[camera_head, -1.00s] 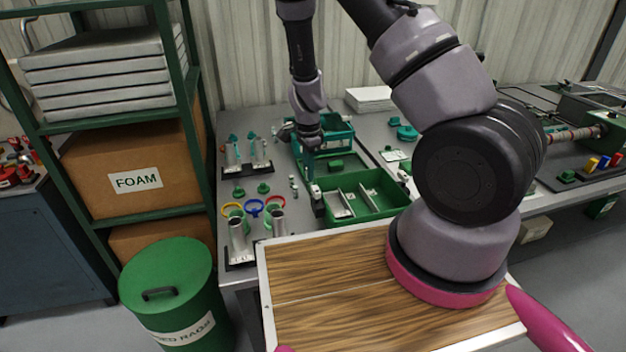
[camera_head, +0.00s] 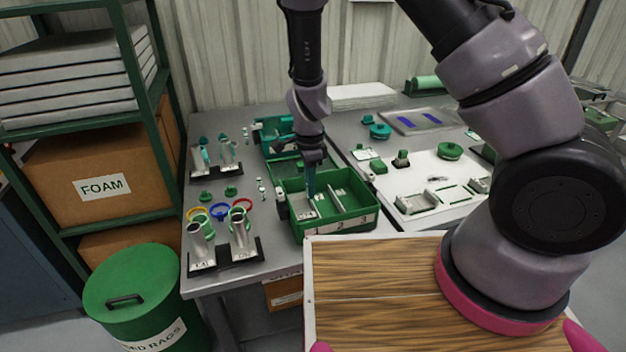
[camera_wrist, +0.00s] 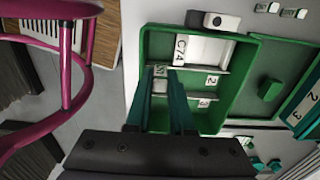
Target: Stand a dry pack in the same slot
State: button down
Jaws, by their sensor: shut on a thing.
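The green slotted tray (camera_head: 347,228) stands on the grey bench; its rim also shows in the wrist view (camera_wrist: 256,62). Thin dividers split it, with number labels such as 2 and 3. A white piece marked C74 (camera_wrist: 205,49) lies in its end slot, the left slot in the head view. My gripper (camera_head: 311,190) points down over that left side of the tray, its teal fingers (camera_wrist: 165,77) close together. They are shut on a small pale pack (camera_wrist: 160,86), mostly hidden between them. I cannot tell whether the pack touches the slot floor.
A teal bin (camera_head: 272,127) stands behind the tray. Metal cylinders (camera_head: 240,236) on a black stand and coloured rings (camera_head: 220,212) are to its left. A white board with fixtures (camera_head: 418,207) is to its right. A wood-topped surface (camera_head: 375,300) is in front.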

jog(key=shift+f, duration=4.6)
jog(key=shift+f, duration=0.2)
jog(key=shift+f, duration=0.3)
jog(key=shift+f, duration=0.15)
jog(key=shift+f, duration=0.35)
jog(key=shift+f, duration=0.7)
jog(key=shift+f, duration=0.3)
jog(key=shift+f, duration=0.15)
